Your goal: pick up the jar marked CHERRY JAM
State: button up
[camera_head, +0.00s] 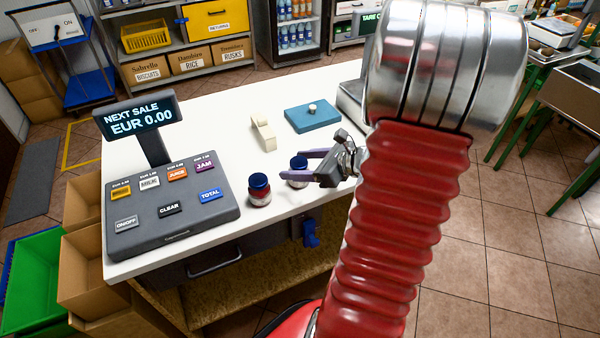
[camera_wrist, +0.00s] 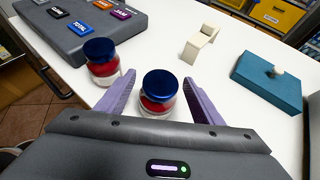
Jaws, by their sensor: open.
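Two small glass jars with dark blue lids and red contents stand upright on the white counter. In the head view, one jar (camera_head: 259,190) is nearer the cash register and the other jar (camera_head: 298,172) is at my gripper (camera_head: 308,167). In the wrist view, this second jar (camera_wrist: 158,93) stands between the two purple fingers of my open gripper (camera_wrist: 160,88), with gaps at both sides. The first jar (camera_wrist: 101,62) is outside the left finger. No label lettering is readable on either jar, so I cannot tell which is marked CHERRY JAM.
The cash register (camera_head: 172,215) stands at the counter's left. A cream-coloured block-like object (camera_head: 263,132) and a blue block with a pale knob (camera_head: 312,118) lie farther back. The white counter (camera_head: 225,115) is clear between them. Its front edge is close to the jars.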

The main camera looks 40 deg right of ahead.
jog(key=shift+c, duration=0.2)
jog(key=c, duration=1.2)
jog(key=shift+c, duration=0.4)
jog(key=shift+r, duration=0.1)
jog(key=shift+r, duration=0.15)
jog(key=shift+c, duration=0.7)
jog(key=shift+r, duration=4.8)
